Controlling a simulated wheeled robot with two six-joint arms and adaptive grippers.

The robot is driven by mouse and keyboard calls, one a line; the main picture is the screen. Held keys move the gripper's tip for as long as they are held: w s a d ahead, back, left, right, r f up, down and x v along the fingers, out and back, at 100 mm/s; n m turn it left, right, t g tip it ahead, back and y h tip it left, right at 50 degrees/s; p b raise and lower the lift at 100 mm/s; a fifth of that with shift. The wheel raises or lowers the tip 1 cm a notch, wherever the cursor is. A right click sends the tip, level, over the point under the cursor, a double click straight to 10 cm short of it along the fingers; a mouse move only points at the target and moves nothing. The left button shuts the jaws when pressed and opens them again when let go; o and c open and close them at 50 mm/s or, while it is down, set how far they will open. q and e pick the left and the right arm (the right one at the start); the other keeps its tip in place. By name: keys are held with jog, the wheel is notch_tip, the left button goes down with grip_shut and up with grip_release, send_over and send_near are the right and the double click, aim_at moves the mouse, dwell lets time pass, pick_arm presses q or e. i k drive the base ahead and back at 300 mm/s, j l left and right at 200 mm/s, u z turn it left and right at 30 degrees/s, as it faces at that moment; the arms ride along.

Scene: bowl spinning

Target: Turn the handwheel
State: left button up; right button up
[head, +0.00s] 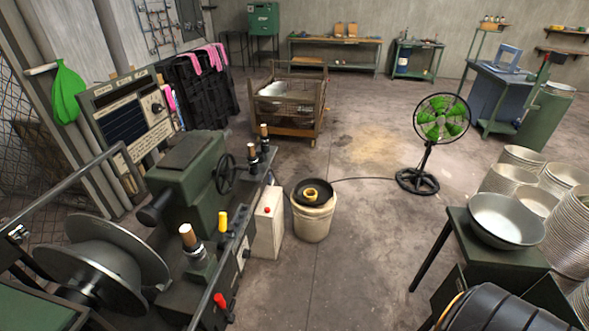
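The handwheel (224,174) is a dark spoked wheel on the side of the green spinning lathe (187,182), left of the picture's middle. It stands upright on the headstock's right side, and nothing touches it. A large grey metal disc (95,270) sits at the lathe's near left end. Levers with wooden, yellow and red grips rise along the lathe bed. I see neither of my grippers in the head view.
A green-bladed fan (426,176) is farther right. A metal bowl (507,221) rests on a dark table at right, near stacked bowls. The middle floor is open.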

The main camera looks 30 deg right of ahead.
aim_at(226, 174)
jog(key=l+z, duration=0.1)
jog(key=z, duration=0.3)
jog(key=i+l+u, duration=0.15)
jog(key=u, duration=0.2)
jog(key=i+l+u, duration=0.1)
jog(key=l+u, duration=0.3)
jog(key=i+l+u, duration=0.1)
jog(key=u, duration=0.25)
